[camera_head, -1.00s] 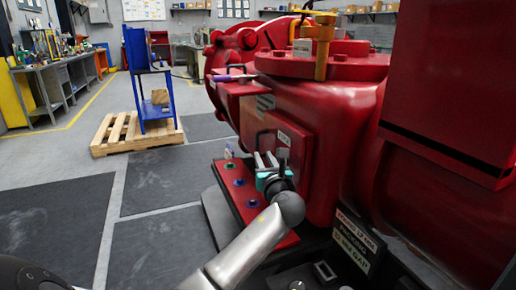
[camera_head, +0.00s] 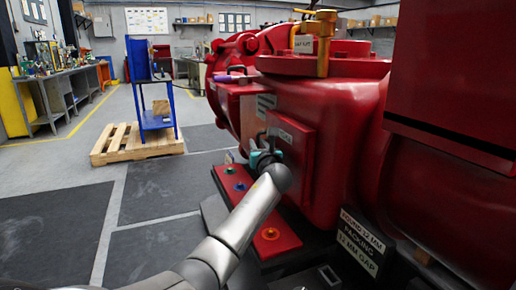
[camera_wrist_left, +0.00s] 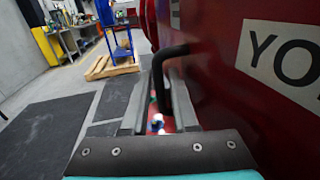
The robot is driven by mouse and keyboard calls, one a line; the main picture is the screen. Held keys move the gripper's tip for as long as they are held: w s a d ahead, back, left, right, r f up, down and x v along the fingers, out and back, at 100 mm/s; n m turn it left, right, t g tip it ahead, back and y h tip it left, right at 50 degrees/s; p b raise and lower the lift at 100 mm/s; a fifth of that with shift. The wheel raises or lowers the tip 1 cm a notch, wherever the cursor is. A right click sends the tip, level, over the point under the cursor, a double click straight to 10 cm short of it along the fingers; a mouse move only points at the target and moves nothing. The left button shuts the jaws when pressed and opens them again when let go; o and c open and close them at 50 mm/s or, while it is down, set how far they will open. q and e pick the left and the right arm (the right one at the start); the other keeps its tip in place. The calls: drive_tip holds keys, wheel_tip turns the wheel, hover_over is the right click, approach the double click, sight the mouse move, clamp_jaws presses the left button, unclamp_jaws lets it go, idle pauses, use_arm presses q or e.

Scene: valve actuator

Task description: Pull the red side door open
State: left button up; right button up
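The red side door (camera_head: 293,155) is a flat panel with a white label on the side of the red machine. It looks shut or nearly so. In the left wrist view the door (camera_wrist_left: 215,75) fills the right side, with a black bar handle (camera_wrist_left: 157,80) on it. My left gripper (camera_head: 258,155) is close to the door, its fingers pointing away from the camera. In the left wrist view the gripper (camera_wrist_left: 159,105) has its fingers apart, with the handle's bar between or just beyond them; contact cannot be told. My right gripper is not in view.
A red plate with coloured discs (camera_head: 270,233) lies below my left arm. A blue stand (camera_head: 155,120) sits on a wooden pallet (camera_head: 115,145) at the left. Dark mats (camera_head: 50,230) cover open floor at left. A workbench (camera_head: 60,90) runs along the left wall.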

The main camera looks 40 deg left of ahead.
use_arm(q)
drive_tip(key=shift+w+a, duration=0.1)
drive_tip(key=shift+a, duration=0.1)
clamp_jaws()
idle(1.5)
